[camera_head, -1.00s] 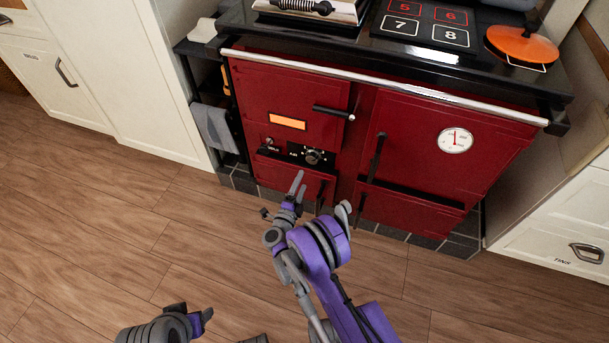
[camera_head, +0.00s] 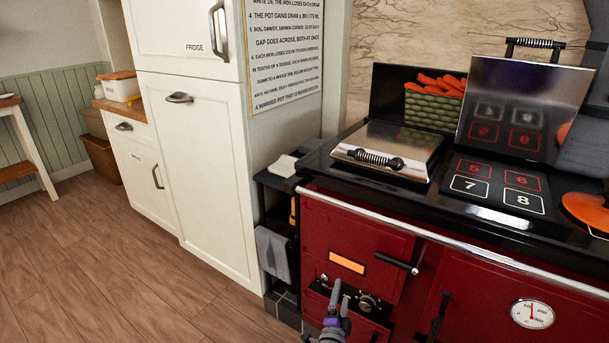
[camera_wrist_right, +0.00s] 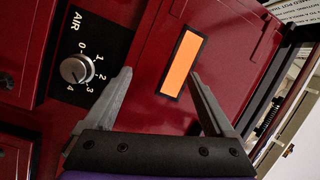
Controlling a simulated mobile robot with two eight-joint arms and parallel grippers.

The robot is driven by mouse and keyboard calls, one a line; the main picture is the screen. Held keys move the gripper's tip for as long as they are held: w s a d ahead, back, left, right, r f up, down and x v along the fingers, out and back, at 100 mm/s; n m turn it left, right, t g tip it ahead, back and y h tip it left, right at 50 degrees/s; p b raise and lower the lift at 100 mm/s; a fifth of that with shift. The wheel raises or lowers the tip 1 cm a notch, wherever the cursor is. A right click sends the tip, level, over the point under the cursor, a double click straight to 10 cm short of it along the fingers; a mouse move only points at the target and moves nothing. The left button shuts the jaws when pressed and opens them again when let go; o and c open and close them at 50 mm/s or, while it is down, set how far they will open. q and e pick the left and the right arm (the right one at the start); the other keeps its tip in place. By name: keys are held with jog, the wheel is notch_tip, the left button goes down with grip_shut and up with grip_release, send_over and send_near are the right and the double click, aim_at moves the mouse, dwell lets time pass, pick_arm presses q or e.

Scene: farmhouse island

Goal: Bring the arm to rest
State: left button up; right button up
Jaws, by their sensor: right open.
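My right gripper (camera_head: 338,300) shows at the bottom edge of the head view, in front of the red range cooker (camera_head: 365,232). In the right wrist view my right gripper (camera_wrist_right: 160,100) has its two fingers spread wide, with nothing between them. Beyond the fingers is the red cooker front (camera_wrist_right: 120,40) with an orange panel (camera_wrist_right: 181,62) and a round AIR dial (camera_wrist_right: 75,69). I cannot tell from these views whether the fingers touch the cooker. My left gripper is out of view in the head view.
A metal rail (camera_head: 430,236) runs along the cooker's front edge. The near hotplate lid (camera_head: 388,146) is down; another lid (camera_head: 522,105) stands raised beside numbered tiles. A tall white fridge cabinet (camera_head: 195,150) stands left. Wooden floor (camera_head: 130,275) is clear at lower left.

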notch_tip(320, 180, up, 9)
jog(key=s+a+n+y, duration=0.2)
jog(key=s+n+y, duration=0.1)
jog(key=n+y, duration=0.3)
jog(key=s+r+n+g+y, duration=0.2)
jog(key=s+r+n+g, duration=0.15)
jog(key=s+n, duration=0.35)
jog(key=s+d+f+n+g+h, duration=0.1)
jog(key=s+d+f+g, duration=0.15)
jog(key=s, duration=0.85)
jog(key=s+d+f+n+g+h, duration=0.1)
jog(key=s+d+f+n+g, duration=0.2)
jog(key=s, duration=0.8)
jog(key=s+d+f+g+h, duration=0.1)
jog(key=s+d+f+g, duration=0.2)
jog(key=s, duration=0.8)
pick_arm(q)
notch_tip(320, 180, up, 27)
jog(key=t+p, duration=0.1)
jog(key=p, duration=2.3)
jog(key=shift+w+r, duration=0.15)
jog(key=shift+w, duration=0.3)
pick_arm(e)
notch_tip(320, 180, up, 29)
jog(key=w, duration=0.1)
